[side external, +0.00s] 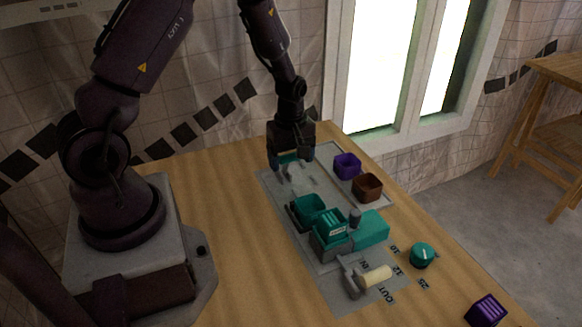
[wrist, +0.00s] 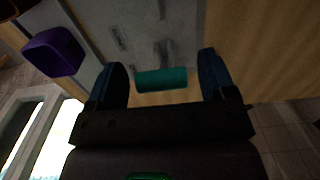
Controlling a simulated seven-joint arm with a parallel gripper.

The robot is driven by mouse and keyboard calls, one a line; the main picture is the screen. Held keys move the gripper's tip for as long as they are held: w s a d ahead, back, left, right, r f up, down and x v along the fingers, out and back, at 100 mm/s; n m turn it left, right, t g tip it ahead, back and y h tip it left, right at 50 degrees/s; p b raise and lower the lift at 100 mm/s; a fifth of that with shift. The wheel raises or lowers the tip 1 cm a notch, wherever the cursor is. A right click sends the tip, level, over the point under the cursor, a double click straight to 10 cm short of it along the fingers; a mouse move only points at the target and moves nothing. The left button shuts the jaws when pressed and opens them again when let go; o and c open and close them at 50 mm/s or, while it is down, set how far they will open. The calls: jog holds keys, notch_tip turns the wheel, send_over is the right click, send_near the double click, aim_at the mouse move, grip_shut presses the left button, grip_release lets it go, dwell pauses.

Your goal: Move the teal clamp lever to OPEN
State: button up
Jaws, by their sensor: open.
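The teal clamp lever (wrist: 162,79) shows in the wrist view as a short teal bar on a grey stem. It lies between the two open fingers of my gripper (wrist: 164,82), with a gap on each side. In the side view my gripper (side external: 291,165) is low over the far end of the grey panel (side external: 268,184), and a bit of the teal lever (side external: 288,158) shows at its fingers. Faint labels (wrist: 119,38) lie beside the lever in the wrist view, too small to read. Contact between finger and lever cannot be seen.
A purple box (side external: 347,165) and a brown box (side external: 367,187) stand right of my gripper. Teal bins (side external: 309,209), a teal block (side external: 371,229), a cream-handled crank (side external: 376,276) and a teal knob (side external: 423,255) are nearer the camera. The table's left part (side external: 215,230) is clear.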

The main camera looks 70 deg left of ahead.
jog(key=shift+f, duration=1.55)
jog(key=shift+c, duration=0.2)
jog(key=c, duration=1.2)
jog(key=shift+a+r+h, duration=0.3)
jog(key=shift+a+h, duration=0.1)
jog(key=shift+h, duration=0.35)
jog(key=shift+a+r+h, duration=0.25)
jog(key=shift+a+h, duration=0.15)
jog(key=shift+h, duration=0.35)
jog(key=shift+c, duration=0.2)
jog(key=h, duration=0.1)
jog(key=a+h, duration=0.1)
jog(key=shift+a+r+h, duration=0.25)
jog(key=shift+r+h, duration=0.05)
jog(key=shift+a+h, duration=0.85)
jog(key=shift+h, duration=0.55)
jog(key=shift+a+h, duration=0.8)
jog(key=shift+h, duration=0.6)
jog(key=o, duration=1.3)
